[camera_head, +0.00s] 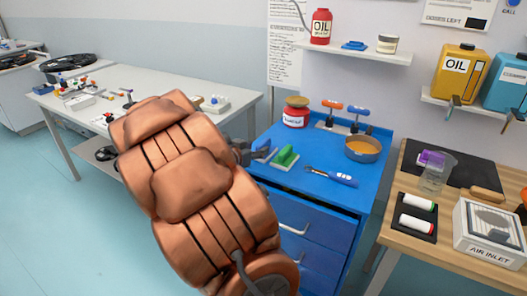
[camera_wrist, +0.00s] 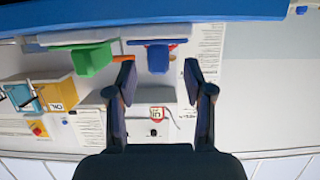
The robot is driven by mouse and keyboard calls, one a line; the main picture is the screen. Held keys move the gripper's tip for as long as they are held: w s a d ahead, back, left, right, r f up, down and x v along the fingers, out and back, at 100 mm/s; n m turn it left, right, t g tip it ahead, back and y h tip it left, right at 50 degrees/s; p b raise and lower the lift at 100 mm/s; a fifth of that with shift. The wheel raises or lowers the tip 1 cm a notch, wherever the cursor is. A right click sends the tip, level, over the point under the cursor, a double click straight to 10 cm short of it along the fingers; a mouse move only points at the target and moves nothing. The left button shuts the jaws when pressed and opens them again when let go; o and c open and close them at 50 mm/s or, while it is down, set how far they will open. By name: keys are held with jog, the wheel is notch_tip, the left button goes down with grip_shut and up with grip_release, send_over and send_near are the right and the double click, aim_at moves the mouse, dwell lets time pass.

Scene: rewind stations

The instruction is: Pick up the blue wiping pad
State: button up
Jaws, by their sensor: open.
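The blue wiping pad (camera_head: 263,149) stands on the blue cabinet top, left of the green pad (camera_head: 286,156), partly hidden by my gripper in the head view. In the wrist view, which is upside down, its blue block (camera_wrist: 158,58) lies ahead, between the lines of my two fingers. The green pad (camera_wrist: 92,58) is to its left there. My gripper (camera_wrist: 160,74) is open and empty, with a finger on either side of the block's line; it also shows in the head view (camera_head: 245,150). I cannot tell how far the fingertips are from the pad.
The blue cabinet (camera_head: 320,213) also holds a red jar (camera_head: 296,115), a small tool rack (camera_head: 345,127), a bowl (camera_head: 362,150) and a blue-handled tool (camera_head: 340,179). A wooden table (camera_head: 391,241) stands right. A white table (camera_head: 190,82) stands left.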

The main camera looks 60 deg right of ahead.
aim_at(262, 144)
jog(key=d, duration=0.3)
jog(key=shift+d, duration=0.2)
jog(key=shift+x, duration=0.85)
jog(key=shift+f, duration=0.15)
grip_shut()
